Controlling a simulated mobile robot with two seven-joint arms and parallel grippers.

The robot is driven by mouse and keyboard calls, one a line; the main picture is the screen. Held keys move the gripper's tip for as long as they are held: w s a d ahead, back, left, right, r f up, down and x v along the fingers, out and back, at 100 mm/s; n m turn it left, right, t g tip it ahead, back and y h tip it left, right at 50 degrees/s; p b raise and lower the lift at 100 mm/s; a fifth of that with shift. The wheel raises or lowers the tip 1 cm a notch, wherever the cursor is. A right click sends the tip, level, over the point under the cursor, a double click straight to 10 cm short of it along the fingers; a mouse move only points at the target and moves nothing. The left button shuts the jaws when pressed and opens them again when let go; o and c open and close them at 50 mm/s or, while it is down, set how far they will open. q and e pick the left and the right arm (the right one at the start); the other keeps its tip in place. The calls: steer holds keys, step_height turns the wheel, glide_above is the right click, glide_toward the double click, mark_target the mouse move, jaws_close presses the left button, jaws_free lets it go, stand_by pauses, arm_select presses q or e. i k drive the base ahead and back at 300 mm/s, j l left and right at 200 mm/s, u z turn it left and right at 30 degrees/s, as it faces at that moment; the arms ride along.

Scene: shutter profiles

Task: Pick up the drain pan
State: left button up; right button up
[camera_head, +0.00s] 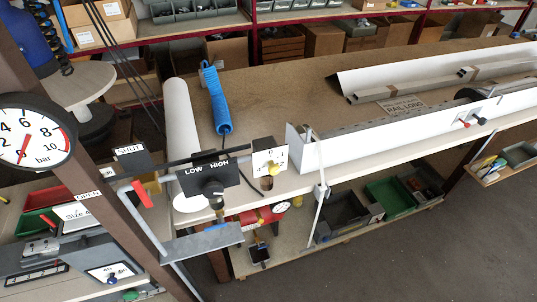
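I cannot make out with certainty which thing is the drain pan. A grey metal ledge or shallow tray (203,242) sits low in front of the bench, below a black LOW/HIGH panel (211,181). A small dark flat item (259,254) lies under the bench near a red part with a round gauge (281,207). Dark bins (341,215) and a green bin (388,194) stand on the lower shelf. Neither of my grippers shows in the head view.
A brown-topped workbench (275,100) carries long white profiles (400,120), a white roll (183,130) and a blue coiled hose (217,100). A post with a pressure gauge (36,136) stands close at left. Grey floor (400,250) is clear at lower right.

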mark_target(260, 257)
steer(key=i+l+u, duration=0.15)
steer(key=l+u, duration=0.15)
steer(key=u, duration=0.15)
steer(key=i+l+u, duration=0.1)
steer(key=l+u, duration=0.5)
steer(key=u, duration=0.25)
steer(key=l+u, duration=0.85)
steer(key=j, duration=0.1)
